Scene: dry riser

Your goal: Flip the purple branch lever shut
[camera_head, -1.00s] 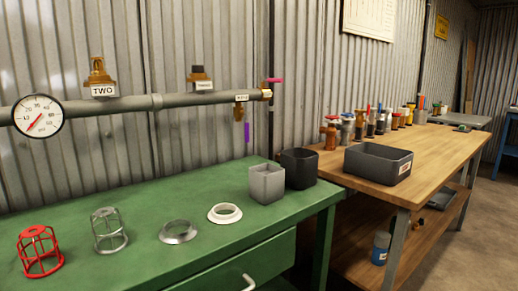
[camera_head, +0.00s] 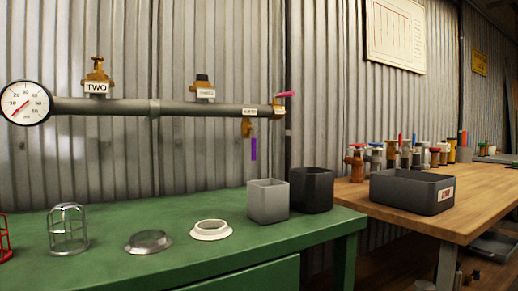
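The purple branch lever (camera_head: 254,149) hangs straight down below a brass branch valve (camera_head: 247,128) near the right end of the grey pipe (camera_head: 200,108). A small white label (camera_head: 249,111) sits on the pipe just above the valve; its text is too small to read surely. A pink handle (camera_head: 286,94) is on the fitting at the pipe's right end. My gripper is not in view.
A light grey bin (camera_head: 268,202) and a black bin (camera_head: 312,190) stand on the green bench (camera_head: 190,262) below and right of the lever. A pressure gauge (camera_head: 25,103) is at the pipe's left end. A wooden bench (camera_head: 480,208) holds a dark tray (camera_head: 412,192) and several valves.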

